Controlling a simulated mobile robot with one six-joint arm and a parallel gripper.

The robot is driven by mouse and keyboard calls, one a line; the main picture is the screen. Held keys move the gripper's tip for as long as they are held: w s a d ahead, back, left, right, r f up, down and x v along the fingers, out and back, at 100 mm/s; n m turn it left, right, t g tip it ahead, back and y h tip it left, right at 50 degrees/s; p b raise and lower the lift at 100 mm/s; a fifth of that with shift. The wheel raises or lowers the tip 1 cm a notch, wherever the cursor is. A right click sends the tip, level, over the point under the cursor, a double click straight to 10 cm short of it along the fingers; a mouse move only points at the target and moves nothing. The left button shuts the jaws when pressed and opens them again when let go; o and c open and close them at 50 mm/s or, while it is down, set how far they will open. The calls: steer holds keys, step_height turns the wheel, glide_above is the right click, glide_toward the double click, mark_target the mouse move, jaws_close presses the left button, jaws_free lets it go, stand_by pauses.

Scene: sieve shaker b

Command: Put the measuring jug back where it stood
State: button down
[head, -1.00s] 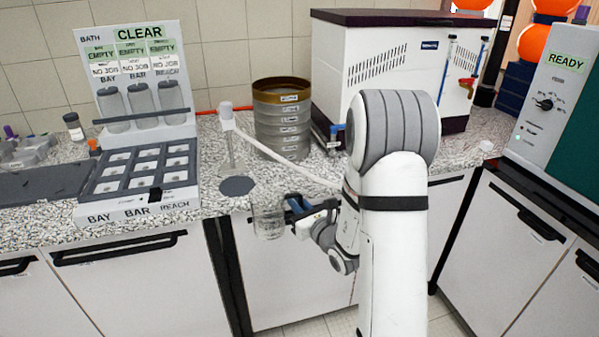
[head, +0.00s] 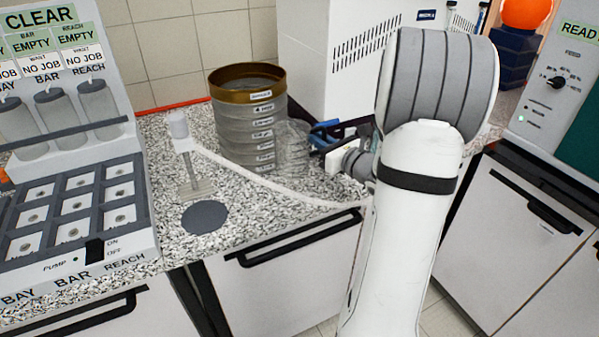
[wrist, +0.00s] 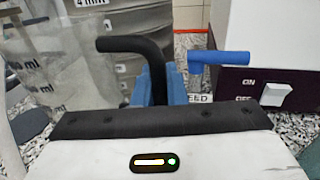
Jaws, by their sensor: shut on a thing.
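The clear measuring jug (head: 293,150) is at the right side of the sieve stack (head: 240,130), overlapping it in the head view. I cannot tell whether it touches the stack or rests on the counter. In the wrist view the jug (wrist: 35,80) fills the left side, with "ml" marks on its wall. My gripper (head: 322,135) is at the jug's right side, its blue fingers (wrist: 152,85) shut on the jug's black handle (wrist: 125,46). The jug looks about upright. The fingertips are partly hidden.
A white cabinet (head: 345,60) stands close behind my gripper; its blue tap lever (wrist: 220,57) is near the fingers. A spout post (head: 185,150) with a pale hose and a dark disc (head: 204,217) are at left. Speckled counter (head: 270,205) is clear in front.

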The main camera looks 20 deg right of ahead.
step_height(320, 180, down, 7)
steer(key=shift+a+f, duration=0.1)
steer(key=shift+f, duration=0.05)
stand_by(0.4)
steer(key=shift+f+b, duration=0.15)
steer(key=shift+b, duration=0.2)
steer(key=c, duration=1.5)
jaws_free()
